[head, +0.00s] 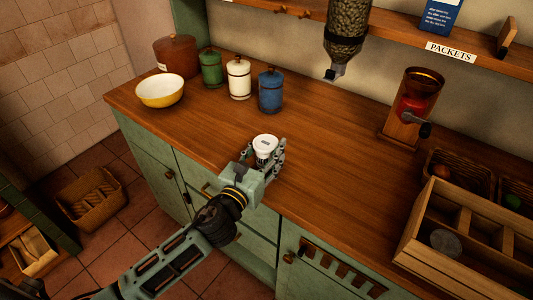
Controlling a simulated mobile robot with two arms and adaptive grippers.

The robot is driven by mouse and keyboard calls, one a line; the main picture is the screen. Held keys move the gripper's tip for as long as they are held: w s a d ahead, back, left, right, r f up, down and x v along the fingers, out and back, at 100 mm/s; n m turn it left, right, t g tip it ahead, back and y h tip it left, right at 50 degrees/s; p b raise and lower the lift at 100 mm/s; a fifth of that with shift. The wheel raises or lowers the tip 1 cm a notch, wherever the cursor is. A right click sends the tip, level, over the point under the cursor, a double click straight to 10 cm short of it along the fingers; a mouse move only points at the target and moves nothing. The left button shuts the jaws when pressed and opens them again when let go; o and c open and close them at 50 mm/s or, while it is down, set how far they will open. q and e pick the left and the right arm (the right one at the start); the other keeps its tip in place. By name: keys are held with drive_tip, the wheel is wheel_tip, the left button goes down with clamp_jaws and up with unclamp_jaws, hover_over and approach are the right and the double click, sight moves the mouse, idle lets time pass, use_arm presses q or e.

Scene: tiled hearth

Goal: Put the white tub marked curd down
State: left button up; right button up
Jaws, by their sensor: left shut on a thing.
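The white tub (265,142) is small and round, with a small dark mark on its top that is too small to read. My left gripper (265,153) is shut on the tub at the front edge of the wooden counter (320,165). I cannot tell whether the tub touches the counter top or is held just above it. The lower part of the tub is hidden by the gripper fingers. My right gripper is not in view.
Behind stand a yellow bowl (160,92), a brown crock (176,55), and green (211,68), cream (239,78) and blue (271,91) canisters. A coffee grinder (408,112) and a wooden crate (410,248) are at right. A hopper (346,35) hangs above. The middle counter is clear.

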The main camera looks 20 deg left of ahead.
use_arm(q)
drive_tip(key=shift+f, duration=0.2)
drive_tip(key=o, duration=1.3)
